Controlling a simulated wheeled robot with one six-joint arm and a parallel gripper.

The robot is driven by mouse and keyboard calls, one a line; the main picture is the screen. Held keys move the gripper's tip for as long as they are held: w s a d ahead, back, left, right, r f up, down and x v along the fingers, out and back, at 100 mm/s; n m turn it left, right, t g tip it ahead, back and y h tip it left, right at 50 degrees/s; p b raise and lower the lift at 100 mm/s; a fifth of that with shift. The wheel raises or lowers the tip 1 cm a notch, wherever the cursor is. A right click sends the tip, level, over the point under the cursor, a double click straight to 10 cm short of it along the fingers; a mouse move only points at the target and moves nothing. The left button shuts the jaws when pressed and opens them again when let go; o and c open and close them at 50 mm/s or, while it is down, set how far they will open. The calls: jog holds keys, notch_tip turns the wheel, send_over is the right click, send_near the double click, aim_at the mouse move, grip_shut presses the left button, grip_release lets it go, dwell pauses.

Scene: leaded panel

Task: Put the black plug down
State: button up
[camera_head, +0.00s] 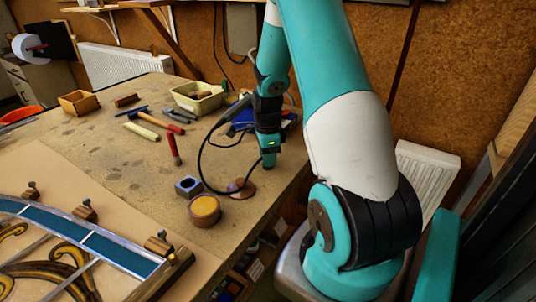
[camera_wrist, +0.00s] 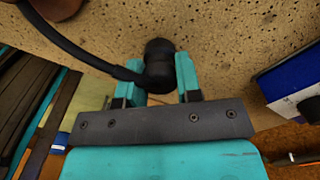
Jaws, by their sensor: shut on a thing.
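The black plug (camera_wrist: 158,66) is a dark, rounded piece between the two teal fingers of my gripper (camera_wrist: 160,72) in the wrist view. The fingers are shut on it. A black cable (camera_wrist: 85,52) runs from the plug to the upper left. In the head view my gripper (camera_head: 268,160) points down over the right edge of the workbench (camera_head: 110,150). The cable (camera_head: 201,150) loops out to its left. The plug itself is hard to make out there, and I cannot tell whether it touches the bench top.
A copper-coloured disc (camera_head: 241,189), a round yellow-topped tin (camera_head: 205,209) and a blue-grey block (camera_head: 188,186) stand near my gripper. A red-handled tool (camera_head: 173,149) and a cream tray (camera_head: 198,98) lie farther back. The leaded panel (camera_head: 75,235) fills the front left. Bare bench lies mid-left.

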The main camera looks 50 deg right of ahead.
jog(key=shift+f, duration=0.15)
jog(key=o, duration=1)
